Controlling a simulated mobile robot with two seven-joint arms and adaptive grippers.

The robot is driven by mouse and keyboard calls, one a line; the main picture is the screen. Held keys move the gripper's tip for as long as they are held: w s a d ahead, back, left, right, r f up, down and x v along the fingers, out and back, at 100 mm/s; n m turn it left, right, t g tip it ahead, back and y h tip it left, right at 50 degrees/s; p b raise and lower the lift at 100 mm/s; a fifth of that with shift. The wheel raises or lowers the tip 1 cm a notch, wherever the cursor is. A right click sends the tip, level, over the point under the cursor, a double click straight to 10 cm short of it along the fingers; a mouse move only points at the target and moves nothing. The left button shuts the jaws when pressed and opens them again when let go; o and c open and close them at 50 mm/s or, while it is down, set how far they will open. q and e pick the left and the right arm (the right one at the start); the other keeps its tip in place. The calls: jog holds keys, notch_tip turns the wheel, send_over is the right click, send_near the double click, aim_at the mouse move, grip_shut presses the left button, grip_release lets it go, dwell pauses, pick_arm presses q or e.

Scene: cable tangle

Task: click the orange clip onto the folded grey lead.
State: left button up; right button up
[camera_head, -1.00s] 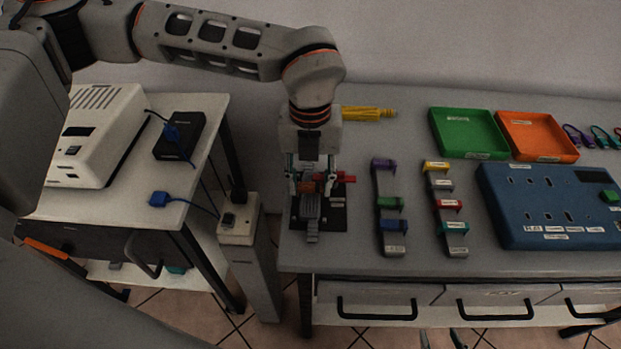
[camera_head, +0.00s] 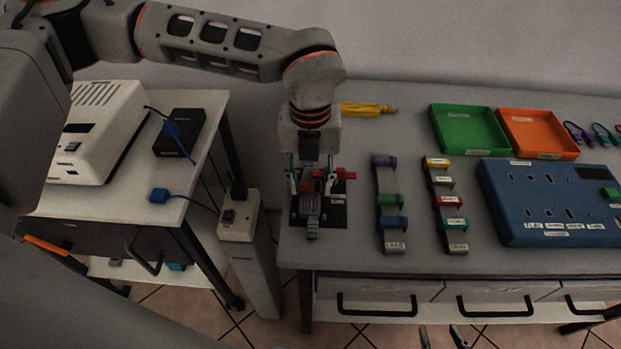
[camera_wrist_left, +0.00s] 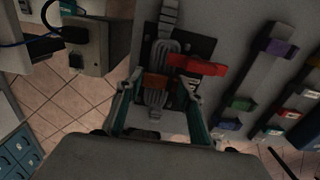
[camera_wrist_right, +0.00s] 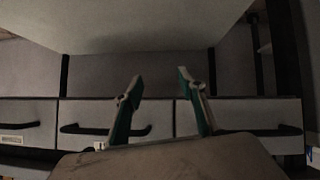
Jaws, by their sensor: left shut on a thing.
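The orange clip (camera_wrist_left: 155,82) sits across the folded grey lead (camera_wrist_left: 157,98), between the fingers of my left gripper (camera_wrist_left: 160,88). The jaws are shut on the clip, with a finger on either side. In the head view, my left gripper (camera_head: 310,183) points down at the black plate, and the lead (camera_head: 311,212) runs out below it. The fingers partly hide the clip (camera_head: 306,186) there. I cannot tell whether the clip is fully seated. My right gripper (camera_wrist_right: 155,80) is open and empty, in front of the drawers.
A red part (camera_wrist_left: 197,66) stands beside the lead on the black plate (camera_head: 334,215). Two grey strips with coloured clips (camera_head: 389,220) (camera_head: 450,215) lie to the right. Beyond are a blue panel (camera_head: 545,190), a green tray (camera_head: 468,153) and an orange tray (camera_head: 540,154).

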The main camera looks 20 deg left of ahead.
pick_arm(q)
jog(key=shift+f, duration=0.15)
jog(key=o, duration=0.8)
jog(key=o, duration=1.2)
pick_arm(e)
jog(key=shift+f, duration=0.1)
pick_arm(q)
jog(key=shift+o, duration=0.2)
